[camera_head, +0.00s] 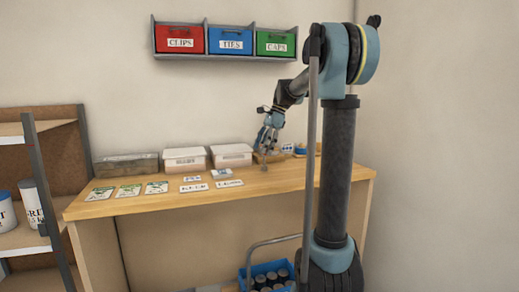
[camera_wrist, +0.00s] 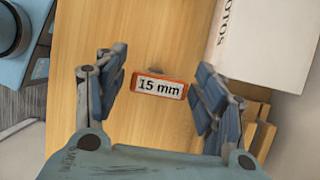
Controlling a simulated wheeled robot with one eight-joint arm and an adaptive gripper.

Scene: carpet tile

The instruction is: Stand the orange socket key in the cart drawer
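The orange socket key (camera_wrist: 160,86), with a white "15 mm" label, shows in the wrist view above the wooden tabletop. My gripper (camera_wrist: 156,92) is open, with one finger on each side of the key. A gap shows at the left finger, and the right finger is close to the key's right end. In the head view my gripper (camera_head: 265,160) is low over the right part of the workbench, and I cannot make out the key there. A blue drawer (camera_head: 252,271) with several dark cylinders, apparently the cart's, is low in front of the bench.
The workbench (camera_head: 250,203) carries lidded boxes (camera_head: 185,160), cards and a small white box. In the wrist view a white box marked "OTOS" (camera_wrist: 262,45) lies close to the right finger, near wooden pieces (camera_wrist: 262,130). A metal cart handle (camera_head: 272,241) rises beside the drawer.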

